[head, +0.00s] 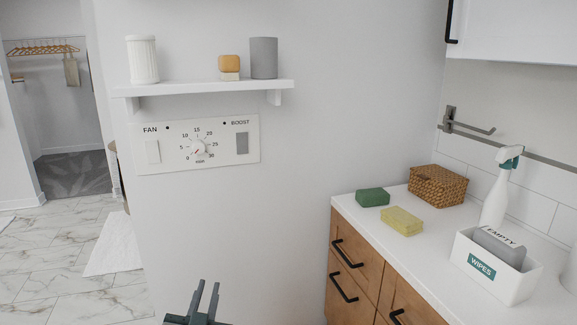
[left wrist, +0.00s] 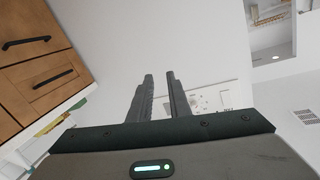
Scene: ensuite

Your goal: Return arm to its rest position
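My left gripper (head: 205,299) is low in the head view, below the wall panel, with its two fingers pointing up. In the left wrist view its fingers (left wrist: 160,80) stand a little apart with an empty gap between them. They hold nothing and appear clear of the wall. The wall panel (head: 197,144) carries a FAN switch (head: 152,151), a round timer dial (head: 198,149) and a BOOST switch (head: 242,143). The panel also shows behind the fingers in the left wrist view (left wrist: 225,97). My right gripper is in neither view.
A shelf (head: 205,88) with a white cup, blocks and a grey cup juts out above the panel. A counter (head: 350,207) at right holds sponges, a basket, a spray bottle and a wipes box (head: 484,274). Drawer handles (head: 344,288) stick out. Open floor (head: 60,260) lies at left.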

